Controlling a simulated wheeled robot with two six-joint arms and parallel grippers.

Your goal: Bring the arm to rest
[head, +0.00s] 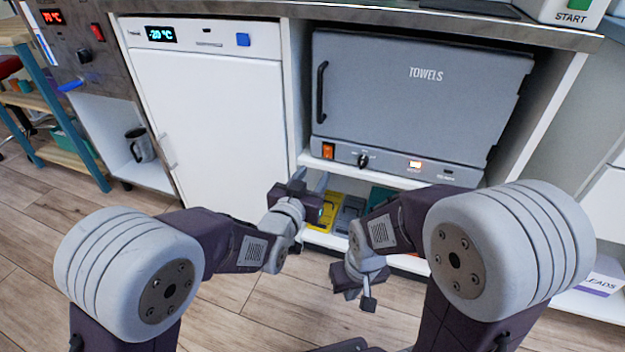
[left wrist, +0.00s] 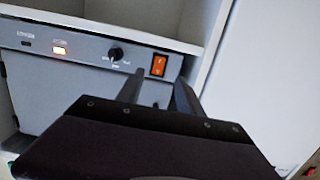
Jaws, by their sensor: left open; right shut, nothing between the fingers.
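My left gripper (head: 311,181) is in front of the lower front of the grey towel warmer (head: 430,90), near its left end. It is open and empty. In the left wrist view its two dark fingers (left wrist: 157,92) stand apart, with the warmer's control strip and orange switch (left wrist: 159,65) beyond them. I cannot tell the exact gap to the warmer. My right gripper (head: 367,303) is lower, pointing down over the wooden floor, with its fingers together and nothing held.
A white freezer (head: 215,120) showing -20 °C stands left of the warmer. Yellow and grey bins (head: 325,210) sit on the low shelf behind my grippers. A mug (head: 140,146) is in the left cubby. The floor between my arms is clear.

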